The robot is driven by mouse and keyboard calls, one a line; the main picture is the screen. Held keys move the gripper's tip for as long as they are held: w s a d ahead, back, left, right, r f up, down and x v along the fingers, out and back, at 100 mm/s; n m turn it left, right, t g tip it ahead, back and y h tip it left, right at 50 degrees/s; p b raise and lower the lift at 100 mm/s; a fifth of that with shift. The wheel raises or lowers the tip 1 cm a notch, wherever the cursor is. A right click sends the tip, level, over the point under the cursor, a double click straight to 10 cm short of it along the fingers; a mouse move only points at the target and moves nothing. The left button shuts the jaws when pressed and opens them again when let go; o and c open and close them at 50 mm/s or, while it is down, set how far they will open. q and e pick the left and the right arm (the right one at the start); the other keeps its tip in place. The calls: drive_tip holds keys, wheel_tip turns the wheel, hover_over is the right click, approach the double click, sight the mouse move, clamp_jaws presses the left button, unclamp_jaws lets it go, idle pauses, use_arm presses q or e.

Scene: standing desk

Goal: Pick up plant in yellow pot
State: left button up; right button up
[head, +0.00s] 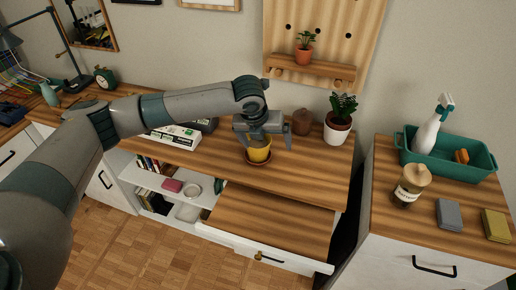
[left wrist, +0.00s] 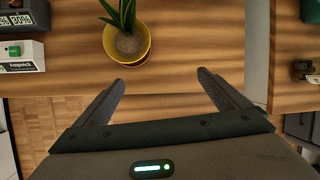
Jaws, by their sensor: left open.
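The yellow pot (head: 259,152) stands upright on a brown saucer (head: 258,162) on the wooden desk top, partly hidden behind my left gripper in the head view. In the left wrist view the yellow pot (left wrist: 147,52) shows from above with soil and green leaves, beyond the fingertips and left of the middle between them. My left gripper (head: 264,145) is open and empty, above and close to the plant. Its two fingers also show in the left wrist view (left wrist: 160,92), apart from the pot. My right gripper is not in view.
A white pot with a dark green plant (head: 338,122) and a brown round vase (head: 302,122) stand right of the gripper. An open drawer (head: 270,220) juts out below the desk top. A teal tub (head: 470,165) is far right.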

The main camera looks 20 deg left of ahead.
use_arm(q)
drive_tip(key=w+a+r+m+y, duration=0.1)
drive_tip(key=w+a+r, duration=0.2)
drive_tip(key=a+r, duration=0.2)
drive_tip(key=shift+w+a+r+m, duration=0.2)
drive_tip(key=shift+w+a+m, duration=0.15)
drive_tip(key=shift+a, duration=0.3)
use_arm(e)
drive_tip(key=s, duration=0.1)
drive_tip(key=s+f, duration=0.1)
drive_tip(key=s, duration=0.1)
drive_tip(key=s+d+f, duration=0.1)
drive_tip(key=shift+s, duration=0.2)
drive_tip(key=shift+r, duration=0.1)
use_arm(q)
drive_tip(key=p, duration=0.4)
hover_over(255, 146)
wheel_tip(255, 146, down, 10)
drive_tip(key=shift+s+d+f, duration=0.1)
drive_tip(key=shift+f, duration=0.15)
drive_tip(key=shift+w+f, duration=0.2)
drive_tip(key=shift+f, duration=0.2)
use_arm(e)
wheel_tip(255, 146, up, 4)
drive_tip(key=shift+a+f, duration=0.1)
